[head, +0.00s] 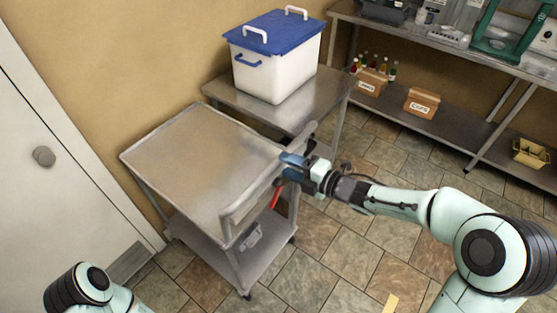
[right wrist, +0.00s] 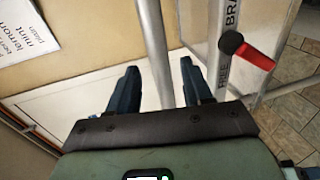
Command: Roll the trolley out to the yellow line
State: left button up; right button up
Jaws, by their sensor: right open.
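The trolley (head: 190,165) is a two-shelf steel cart with an empty top, standing between the white door and a low steel stand. Its raised push bar (head: 255,195) runs along its right side. A red lever (head: 276,197) hangs near the bar. The lever also shows in the right wrist view (right wrist: 253,56), beside a post lettered "FREE" and "BRA...". My right gripper (head: 290,163) is at the bar; its open fingers (right wrist: 157,80) have a grey bar between them. A short yellow strip (head: 391,302) shows on the floor. My left gripper is out of frame.
The tiled floor (head: 345,260) in front is clear.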

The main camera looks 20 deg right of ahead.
aim_at(279, 162)
jog(key=shift+x, duration=2.05)
grip_shut()
